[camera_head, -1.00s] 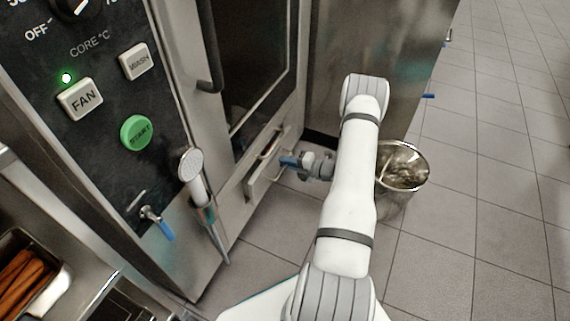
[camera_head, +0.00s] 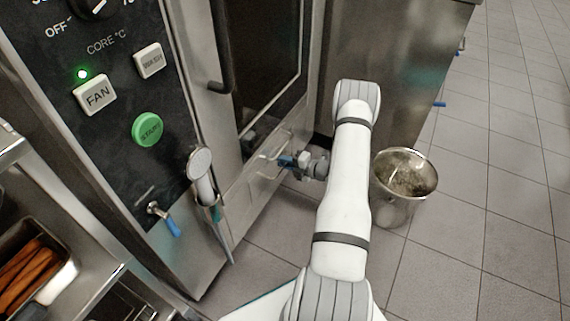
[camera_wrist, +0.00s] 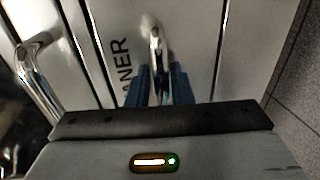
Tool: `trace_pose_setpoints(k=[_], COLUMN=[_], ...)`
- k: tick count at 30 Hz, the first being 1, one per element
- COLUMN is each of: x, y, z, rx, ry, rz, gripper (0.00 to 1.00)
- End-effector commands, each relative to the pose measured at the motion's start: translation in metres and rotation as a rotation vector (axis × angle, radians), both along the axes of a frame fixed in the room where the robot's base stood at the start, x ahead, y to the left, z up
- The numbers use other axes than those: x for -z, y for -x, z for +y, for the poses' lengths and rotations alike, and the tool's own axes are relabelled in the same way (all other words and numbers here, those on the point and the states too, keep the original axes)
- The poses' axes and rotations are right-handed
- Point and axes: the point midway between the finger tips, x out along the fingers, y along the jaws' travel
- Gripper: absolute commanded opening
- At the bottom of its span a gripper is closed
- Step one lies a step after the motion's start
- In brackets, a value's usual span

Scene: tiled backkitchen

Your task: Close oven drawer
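The oven drawer (camera_head: 248,183) is a low metal front below the oven door. Its front looks about level with the oven face. In the wrist view the drawer front (camera_wrist: 195,45) carries dark lettering, partly hidden, and a shiny bar handle (camera_wrist: 155,42). My gripper (camera_head: 287,160) is at the drawer. In the wrist view its two blue fingers (camera_wrist: 159,82) stand on either side of the handle, which fills most of the narrow gap between them. Full contact is hard to see.
The oven door (camera_head: 265,70) with its dark glass is above the drawer. A hand shower (camera_head: 203,178) hangs on the oven's front left. A metal bin (camera_head: 400,200) stands on the floor right of my arm. Tiled floor is open farther right.

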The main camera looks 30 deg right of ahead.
Motion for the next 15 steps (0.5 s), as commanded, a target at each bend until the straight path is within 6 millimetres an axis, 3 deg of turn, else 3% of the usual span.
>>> trace_pose_setpoints(k=[3, 11, 15], x=[0.0, 0.0, -0.005], y=[0.002, 0.005, 0.017], z=[-0.002, -0.005, -0.015], rx=[0.004, 0.009, 0.012], ry=[0.0, -0.002, -0.002], rz=[0.001, 0.003, 0.004], gripper=[0.3, 0.3, 0.3])
